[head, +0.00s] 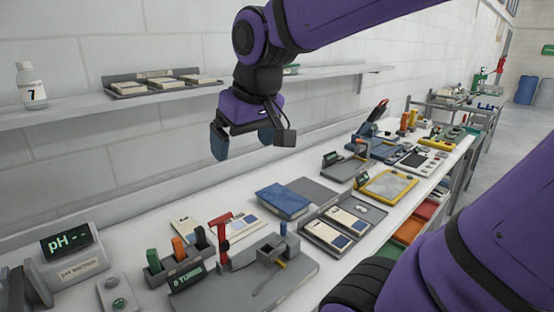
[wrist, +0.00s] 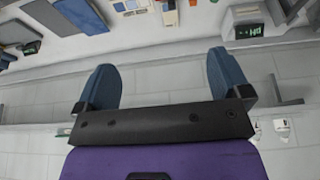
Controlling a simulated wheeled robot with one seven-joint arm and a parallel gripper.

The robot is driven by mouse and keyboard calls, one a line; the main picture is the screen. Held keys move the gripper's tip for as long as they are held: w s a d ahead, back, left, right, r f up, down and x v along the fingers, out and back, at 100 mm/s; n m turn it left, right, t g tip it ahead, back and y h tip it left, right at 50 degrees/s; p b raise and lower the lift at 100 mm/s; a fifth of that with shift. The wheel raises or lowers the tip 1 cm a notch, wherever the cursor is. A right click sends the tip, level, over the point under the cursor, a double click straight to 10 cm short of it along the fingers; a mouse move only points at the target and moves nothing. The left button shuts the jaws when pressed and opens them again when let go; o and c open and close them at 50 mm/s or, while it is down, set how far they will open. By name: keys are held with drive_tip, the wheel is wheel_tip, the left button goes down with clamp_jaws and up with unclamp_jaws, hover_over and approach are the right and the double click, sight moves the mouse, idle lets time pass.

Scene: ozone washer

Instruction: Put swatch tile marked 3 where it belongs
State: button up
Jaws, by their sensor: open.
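My gripper (head: 244,148) is open and empty, raised above the bench in front of the wall shelf. Its two blue fingers also show spread apart in the wrist view (wrist: 162,62), with nothing between them. Pale swatch tiles with dark blue patches (head: 326,234) lie in a grey tray (head: 309,238) on the bench, right of and below my gripper. More pale tiles (head: 158,81) sit in a labelled tray (head: 119,92) on the shelf. I cannot read a 3 on any tile, so I cannot tell which one is marked 3.
A blue book-like block (head: 283,200) lies mid-bench. A red-handled fixture (head: 222,240) and coloured upright holders (head: 178,248) stand nearer. A pH meter (head: 68,250) is at the left. A bottle marked 7 (head: 32,88) stands on the shelf (head: 60,113).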

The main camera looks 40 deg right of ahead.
drive_tip(key=s, duration=0.7)
drive_tip(key=shift+s+f+t, duration=0.35)
drive_tip(key=shift+f+t, duration=0.05)
drive_tip(key=shift+o, duration=0.5)
drive_tip(key=shift+s+f, duration=0.15)
drive_tip(key=shift+s, duration=0.2)
drive_tip(key=g, duration=0.5)
hover_over(188, 228)
wheel_tip(188, 228, down, 28)
drive_tip(key=f, duration=0.1)
wheel_tip(188, 228, down, 10)
drive_tip(key=shift+w, duration=0.1)
drive_tip(key=shift+c, duration=0.2)
